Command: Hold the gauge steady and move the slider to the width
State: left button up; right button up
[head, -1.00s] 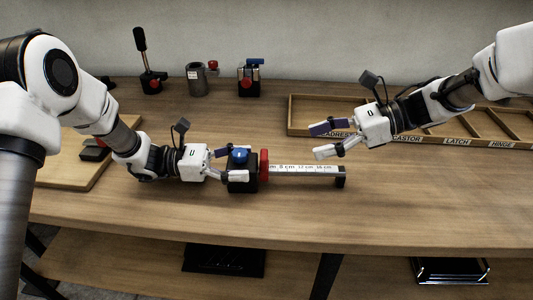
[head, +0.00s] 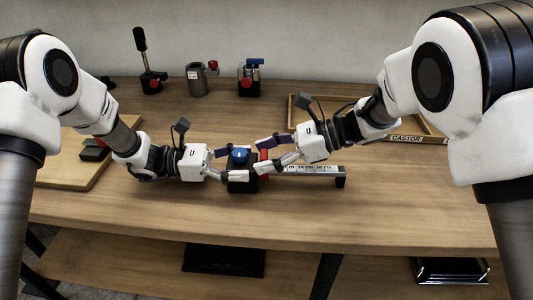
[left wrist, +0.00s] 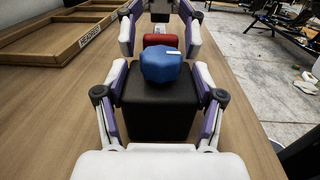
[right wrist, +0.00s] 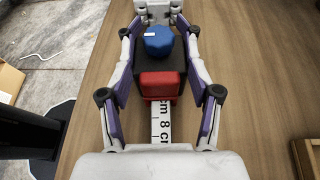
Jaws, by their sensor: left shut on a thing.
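The gauge has a black block (head: 241,184) with a blue knob (head: 241,156), a red slider (right wrist: 159,85) and a white scale bar (head: 308,170) running right to a black end piece. It lies on the wooden table. My left gripper (left wrist: 160,85) is shut on the black block, one finger on each side. My right gripper (head: 261,156) faces it from the right, its fingers spread either side of the red slider. In the right wrist view, gaps show between these fingers and the slider. The right fingers partly hide the slider in the head view.
A wooden tray (head: 292,112) with labelled compartments stands behind my right arm. A black lever (head: 147,62), a grey cylinder (head: 197,79) and a small clamp device (head: 250,80) stand along the back. A wooden board (head: 62,174) lies at left. The front table strip is clear.

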aim_at(324, 168)
grip_shut()
jog(key=d, duration=0.8)
jog(key=w+d, duration=0.1)
jog(key=d, duration=0.3)
jog(key=shift+d, duration=0.2)
pick_arm(q)
jog(key=shift+a, duration=0.1)
pick_arm(e)
jog(key=shift+o, duration=1.7)
grip_release()
jog(key=v, duration=1.2)
